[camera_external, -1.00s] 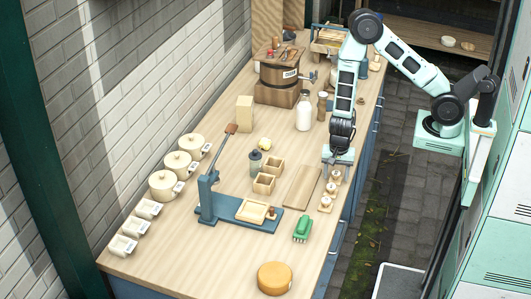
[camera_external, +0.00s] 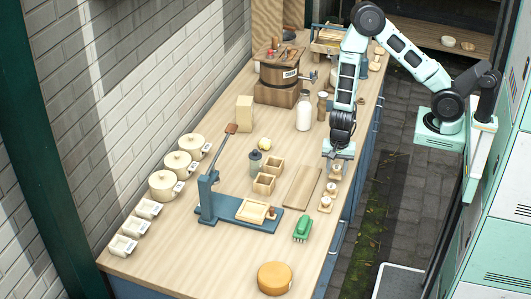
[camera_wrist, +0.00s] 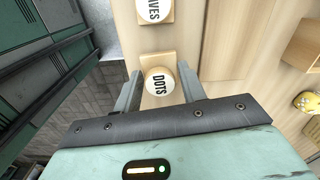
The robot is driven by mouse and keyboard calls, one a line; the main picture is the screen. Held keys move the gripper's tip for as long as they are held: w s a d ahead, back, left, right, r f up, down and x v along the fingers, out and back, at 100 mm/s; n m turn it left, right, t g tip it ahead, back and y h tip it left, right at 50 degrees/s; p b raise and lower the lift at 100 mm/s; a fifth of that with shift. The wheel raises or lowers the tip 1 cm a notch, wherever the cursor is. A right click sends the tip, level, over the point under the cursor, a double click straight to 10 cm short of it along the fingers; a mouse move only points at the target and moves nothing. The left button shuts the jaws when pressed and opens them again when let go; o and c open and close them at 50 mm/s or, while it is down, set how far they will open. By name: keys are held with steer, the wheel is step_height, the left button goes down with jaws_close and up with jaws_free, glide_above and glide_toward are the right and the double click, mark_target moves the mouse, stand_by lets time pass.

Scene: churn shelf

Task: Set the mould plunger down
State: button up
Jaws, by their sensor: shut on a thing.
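My gripper (camera_external: 337,159) is at the right edge of the wooden counter, pointing down. It is shut on a mould plunger with a round white top reading "DOTS" (camera_wrist: 160,81), which sits between the two fingers in the wrist view. The held plunger also shows just under the fingers in the external view (camera_external: 335,174). I cannot tell whether its base is clear of the counter. A second plunger, its label partly cut off as "IVES" (camera_wrist: 153,9), is beside it. Two plungers (camera_external: 330,188) stand in a row in front of my gripper.
A flat wooden board (camera_external: 301,186) lies left of the plungers. A green brush (camera_external: 302,228) and a cheese wheel (camera_external: 274,278) are nearer the front. A blue lever press (camera_external: 208,200), two small wooden boxes (camera_external: 264,183) and a milk bottle (camera_external: 304,111) stand further left and back.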

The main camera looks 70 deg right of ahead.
steer(key=r, duration=0.2)
steer(key=r+p, duration=0.1)
steer(key=r, duration=0.1)
steer(key=r+p, duration=0.1)
steer(key=r, duration=0.2)
steer(key=shift+w+d, duration=0.1)
steer(key=shift+w, duration=0.25)
steer(key=w+d+m, duration=0.5)
steer(key=w+d, duration=0.1)
steer(key=w, duration=0.5)
steer(key=m+p, duration=0.2)
steer(key=m, duration=0.3)
glide_above(296, 141)
step_height(296, 141, down, 5)
steer(key=shift+d+f, duration=0.1)
steer(key=shift+f+p, duration=0.55)
steer(key=shift+f, duration=1.6)
steer(key=shift+f, duration=0.15)
steer(key=o, duration=1)
steer(key=shift+o, duration=0.2)
